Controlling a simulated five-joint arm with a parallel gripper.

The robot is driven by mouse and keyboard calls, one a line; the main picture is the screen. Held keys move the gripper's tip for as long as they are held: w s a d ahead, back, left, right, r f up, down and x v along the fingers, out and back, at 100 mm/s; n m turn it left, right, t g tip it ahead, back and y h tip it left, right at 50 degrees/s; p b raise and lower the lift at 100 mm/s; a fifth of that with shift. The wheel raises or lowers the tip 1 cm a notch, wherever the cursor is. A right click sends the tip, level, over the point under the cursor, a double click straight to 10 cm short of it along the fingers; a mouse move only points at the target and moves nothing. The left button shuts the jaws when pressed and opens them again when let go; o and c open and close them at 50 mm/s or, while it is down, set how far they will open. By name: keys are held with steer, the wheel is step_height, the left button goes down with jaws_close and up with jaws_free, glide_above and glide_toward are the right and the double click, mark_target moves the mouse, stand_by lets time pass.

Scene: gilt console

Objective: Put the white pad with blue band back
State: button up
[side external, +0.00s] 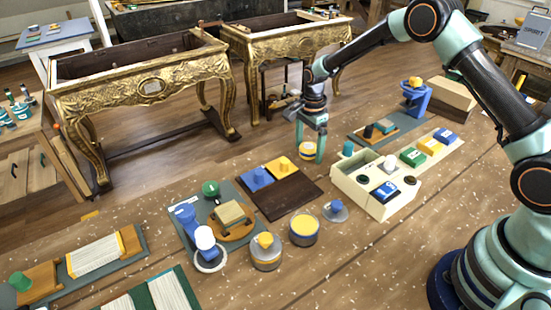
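My gripper (311,155) hangs pointing down above the floorboard-coloured gap behind the work table. A small round pad (306,149), whitish with a yellow-orange band, sits between its two teal fingers. The fingers appear closed on it, clear of the table. I see no blue band on this pad. A white round-topped piece (205,238) stands at the front left, with a blue post (188,215) behind it and a white ring (211,261) around its foot. A small white round piece (389,163) sits on the cream sloped box (350,188). Whether either has a blue band is too small to tell.
A dark board (288,198) with blue and yellow squares lies below and left of my gripper. Round tins (304,230) stand in front of it. A blue stand (416,99) rises at the right. Gilt consoles (145,88) stand behind. Bare table shows at the front right.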

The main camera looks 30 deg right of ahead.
step_height(320, 180, up, 12)
steer(key=f, duration=0.1)
step_height(320, 180, up, 8)
steer(key=n+t, duration=0.1)
steer(key=n, duration=0.2)
glide_above(309, 146)
steer(key=s, duration=0.3)
steer(key=s+r+n+t, duration=0.2)
steer(key=s+r+n, duration=0.1)
steer(key=s+n, duration=0.4)
steer(key=s+a+r+n+t, duration=0.1)
steer(key=s+r+n+t, duration=0.1)
steer(key=s+n, duration=0.6)
steer(key=s, duration=0.4)
steer(key=shift+r+t, duration=0.3)
steer(key=shift+r, duration=0.1)
